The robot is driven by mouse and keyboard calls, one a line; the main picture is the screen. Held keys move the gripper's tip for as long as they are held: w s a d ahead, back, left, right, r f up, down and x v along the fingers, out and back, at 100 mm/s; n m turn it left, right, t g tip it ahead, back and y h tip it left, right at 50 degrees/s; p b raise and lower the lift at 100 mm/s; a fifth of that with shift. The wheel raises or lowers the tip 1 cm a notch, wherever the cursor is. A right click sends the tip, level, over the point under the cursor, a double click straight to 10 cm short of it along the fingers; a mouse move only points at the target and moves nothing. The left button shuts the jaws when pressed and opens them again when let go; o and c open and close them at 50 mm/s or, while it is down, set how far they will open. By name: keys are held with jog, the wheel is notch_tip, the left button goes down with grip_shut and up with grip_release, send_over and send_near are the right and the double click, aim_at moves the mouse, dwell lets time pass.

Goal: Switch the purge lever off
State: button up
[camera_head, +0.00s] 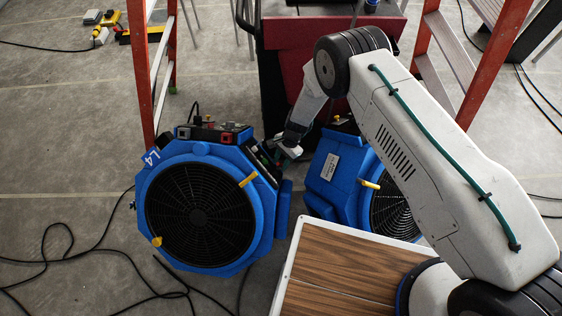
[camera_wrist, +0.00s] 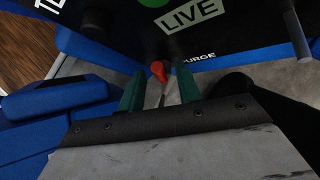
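The purge lever (camera_wrist: 157,72) shows in the wrist view as a red knob on a thin pale stem, at a black panel with a white "PURGE" label (camera_wrist: 301,60). My gripper (camera_wrist: 161,82) has two green fingers standing apart, one on each side of the lever. The knob shows between the fingertips, and I cannot tell whether either finger touches it. In the head view my gripper (camera_head: 288,151) is at the right side of the left blue blower (camera_head: 225,157), and the lever cannot be made out there.
A second blue blower (camera_head: 330,180) stands close on the right. A wood-topped table (camera_head: 345,268) is in front. An orange ladder leg (camera_head: 143,80) rises behind the left blower. Black cables (camera_head: 75,255) lie on the floor to the left. A "LIVE" sign (camera_wrist: 192,16) is on the panel.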

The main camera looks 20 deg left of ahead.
jog(key=shift+s+a+f, duration=0.1)
jog(key=shift+f, duration=0.2)
grip_shut()
jog(key=shift+s, duration=0.1)
jog(key=shift+s+d+f+n+t+y, duration=0.1)
jog(key=shift+s+d+n+t+y, duration=0.2)
jog(key=shift+n+t+y, duration=0.4)
jog(key=shift+s+d+f+n+t+y, duration=0.1)
jog(key=shift+s+d+n+t+y, duration=0.2)
jog(key=shift+n+y, duration=0.55)
jog(key=shift+w+n, duration=0.1)
jog(key=shift+n, duration=0.15)
